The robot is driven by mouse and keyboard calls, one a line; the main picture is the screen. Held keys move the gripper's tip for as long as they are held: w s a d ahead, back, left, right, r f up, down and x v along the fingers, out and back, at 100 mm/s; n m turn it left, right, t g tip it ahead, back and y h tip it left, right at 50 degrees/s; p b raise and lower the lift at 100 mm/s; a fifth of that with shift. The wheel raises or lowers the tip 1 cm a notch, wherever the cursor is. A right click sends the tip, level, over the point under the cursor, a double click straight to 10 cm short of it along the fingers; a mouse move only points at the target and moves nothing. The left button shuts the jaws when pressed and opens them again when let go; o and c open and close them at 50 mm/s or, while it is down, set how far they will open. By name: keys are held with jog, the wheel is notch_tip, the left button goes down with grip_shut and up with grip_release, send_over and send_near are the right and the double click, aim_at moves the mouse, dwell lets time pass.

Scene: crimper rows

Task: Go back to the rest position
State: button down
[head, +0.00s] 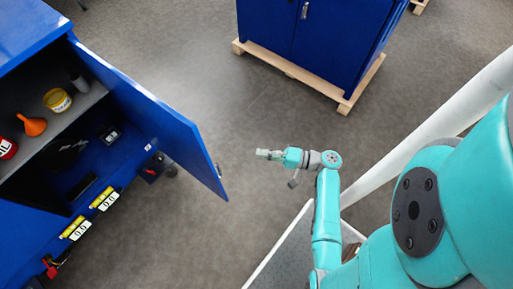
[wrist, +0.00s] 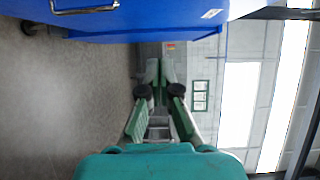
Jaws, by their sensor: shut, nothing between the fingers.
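My gripper (head: 261,154) is in the middle of the head view, held out above the floor and pointing left toward the cabinet's door. Its fingers are shut and empty. In the wrist view my gripper (wrist: 159,68) shows with its fingertips together and nothing between them. It is apart from the open blue cabinet door (head: 160,125), with floor showing between them.
The open blue cabinet (head: 22,30) at left holds an orange funnel (head: 33,125), a yellow tub (head: 57,100) and a red can (head: 6,148). A shut blue cabinet (head: 318,30) stands on a wooden pallet (head: 290,68) at the back. Grey floor (head: 200,245) lies clear between.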

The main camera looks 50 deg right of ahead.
jog(key=shift+s, duration=0.2)
jog(key=s+a+f+g+h, duration=0.35)
jog(key=a+f, duration=0.35)
jog(key=a, duration=0.3)
jog(key=s+a+f+n+g+h, duration=0.1)
jog(key=s+a+n+g+h, duration=0.2)
jog(key=s, duration=0.5)
jog(key=s+r+n+t+h, duration=0.1)
jog(key=s+r+n+t, duration=0.2)
jog(key=r, duration=0.9)
jog(key=s+r+n+t+h, duration=0.1)
jog(key=s+r+n+t, duration=0.2)
jog(key=r, duration=1)
jog(key=s+n, duration=0.2)
jog(key=n, duration=0.1)
jog(key=shift+s+a, duration=0.15)
jog(key=shift+a, duration=0.15)
